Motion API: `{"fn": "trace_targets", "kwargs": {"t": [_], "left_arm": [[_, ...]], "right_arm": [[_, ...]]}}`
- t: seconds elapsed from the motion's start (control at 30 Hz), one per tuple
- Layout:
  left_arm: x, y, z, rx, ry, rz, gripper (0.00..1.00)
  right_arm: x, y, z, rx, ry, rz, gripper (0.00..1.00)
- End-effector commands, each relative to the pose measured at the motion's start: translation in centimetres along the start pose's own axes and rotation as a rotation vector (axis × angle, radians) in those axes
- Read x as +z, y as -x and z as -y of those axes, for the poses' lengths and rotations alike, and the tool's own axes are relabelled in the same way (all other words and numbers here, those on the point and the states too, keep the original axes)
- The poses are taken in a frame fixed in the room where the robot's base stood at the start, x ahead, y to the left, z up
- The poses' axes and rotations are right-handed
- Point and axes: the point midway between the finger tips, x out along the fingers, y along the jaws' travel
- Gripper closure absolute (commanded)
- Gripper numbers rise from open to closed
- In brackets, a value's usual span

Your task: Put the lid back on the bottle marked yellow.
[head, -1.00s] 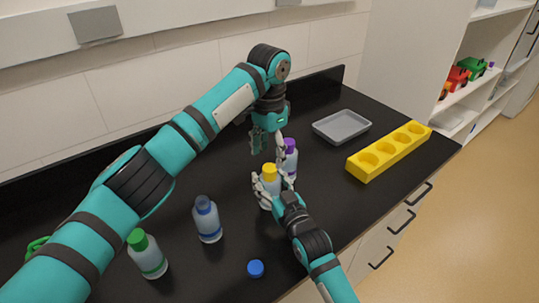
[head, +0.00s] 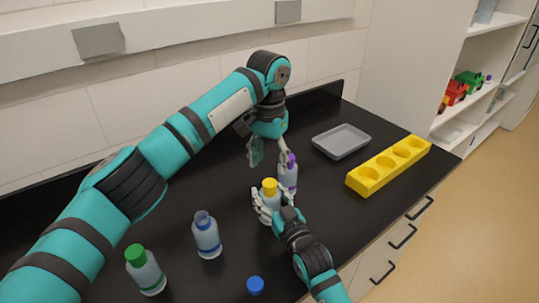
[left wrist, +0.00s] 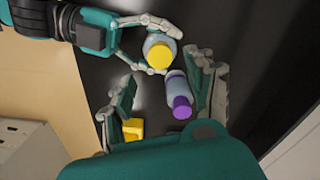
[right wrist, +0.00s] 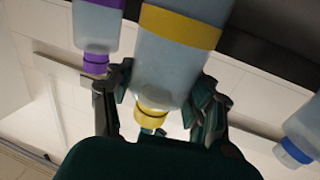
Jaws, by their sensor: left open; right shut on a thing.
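The bottle marked yellow (head: 270,206) stands on the black counter with a yellow top (head: 269,184). That top also shows in the left wrist view (left wrist: 159,57). In the right wrist view its yellow band (right wrist: 180,27) is visible. My right gripper (head: 271,205) is shut around this bottle. My left gripper (head: 269,156) is open above and behind it, near the purple-topped bottle (head: 288,177). In the left wrist view that bottle (left wrist: 174,88) appears between the open fingers; contact is unclear. A loose blue lid (head: 255,285) lies on the counter in front.
A blue-marked bottle (head: 207,238) and a green-topped bottle (head: 146,272) stand to the left. A grey tray (head: 342,141) and a yellow rack (head: 390,167) with several empty holes are at right. The counter between bottles and tray is clear.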

Motion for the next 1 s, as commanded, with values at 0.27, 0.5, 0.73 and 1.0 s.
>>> {"fn": "trace_targets", "kwargs": {"t": [0.27,0.5,0.73,1.0], "left_arm": [[0.1,-4.5,0.0,0.0,0.0,0.003,0.44],[0.0,-6.4,0.0,0.0,-0.001,0.001,0.44],[0.0,-6.6,0.0,0.0,-0.001,0.001,0.44],[0.1,-6.6,0.0,0.0,-0.001,0.001,0.69]], "right_arm": [[0.0,0.0,0.0,0.0,0.0,0.001,1.0],[0.0,0.0,0.0,0.0,0.0,0.001,1.0],[0.0,0.0,0.0,0.0,0.0,0.001,1.0],[0.1,0.0,0.0,0.0,0.0,0.001,1.0]]}}
